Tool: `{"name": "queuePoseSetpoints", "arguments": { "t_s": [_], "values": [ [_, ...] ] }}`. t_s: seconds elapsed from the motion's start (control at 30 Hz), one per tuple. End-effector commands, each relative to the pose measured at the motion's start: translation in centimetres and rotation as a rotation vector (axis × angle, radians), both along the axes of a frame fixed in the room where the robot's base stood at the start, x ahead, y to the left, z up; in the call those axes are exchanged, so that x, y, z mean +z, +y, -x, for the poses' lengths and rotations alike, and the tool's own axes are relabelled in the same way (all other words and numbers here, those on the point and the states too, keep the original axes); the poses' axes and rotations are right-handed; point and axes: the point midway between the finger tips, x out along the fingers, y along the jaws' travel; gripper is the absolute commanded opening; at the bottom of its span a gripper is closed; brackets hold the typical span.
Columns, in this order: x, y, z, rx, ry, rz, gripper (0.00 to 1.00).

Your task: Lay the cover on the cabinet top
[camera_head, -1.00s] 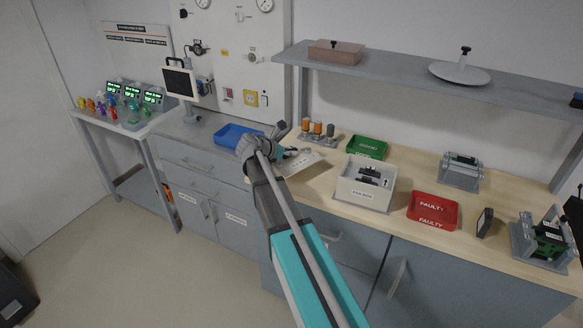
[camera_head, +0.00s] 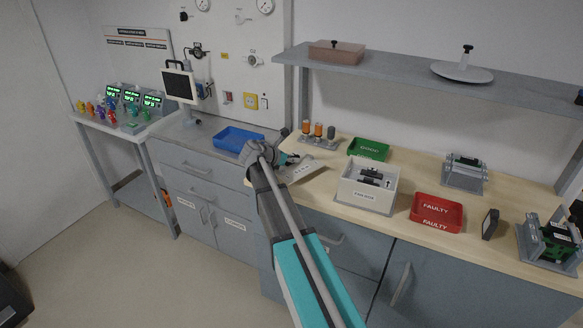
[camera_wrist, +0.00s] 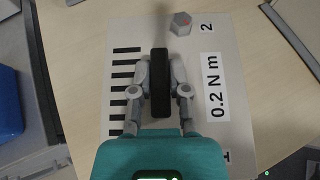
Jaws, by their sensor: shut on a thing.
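My gripper (camera_wrist: 159,88) is shut on an upright-looking black bar (camera_wrist: 160,65). Below the bar is a pale flat plate (camera_wrist: 216,130) marked "0.2 N m", with black stripes and a small hexagonal knob (camera_wrist: 181,24). I cannot tell whether bar and plate are joined, or whether this is the cover. In the head view my gripper (camera_head: 288,160) is at the left end of the wooden bench, with the plate (camera_head: 302,171) partly hidden beside it. The grey cabinet top (camera_head: 180,135) lies to the left and bears a blue tray (camera_head: 237,140).
A pinkish block with a knob (camera_head: 337,53) and a round knobbed disc (camera_head: 462,72) stand on the shelf. The bench holds a green tray (camera_head: 368,149), a white box (camera_head: 366,188) and a red tray (camera_head: 437,212). A monitor (camera_head: 180,86) stands on the cabinet top.

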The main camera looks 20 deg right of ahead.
Motion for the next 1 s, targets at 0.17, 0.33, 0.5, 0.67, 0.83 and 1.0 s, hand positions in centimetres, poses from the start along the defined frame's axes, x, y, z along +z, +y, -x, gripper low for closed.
{"name": "queuePoseSetpoints", "arguments": {
  "t_s": [0.17,0.33,0.5,0.67,0.83,1.0],
  "values": [
    [-1.6,0.0,0.0,0.0,0.0,0.001,0.0],
    [-1.8,0.0,0.0,0.0,0.0,0.001,0.0],
    [-1.7,0.0,0.0,0.0,0.0,0.001,0.0],
    [-1.9,0.0,0.0,0.0,0.0,0.001,0.0],
    [-2.0,0.0,0.0,0.0,0.0,0.0,0.37],
    [-2.0,0.0,0.0,0.0,0.0,0.0,0.56]
  ]
}}
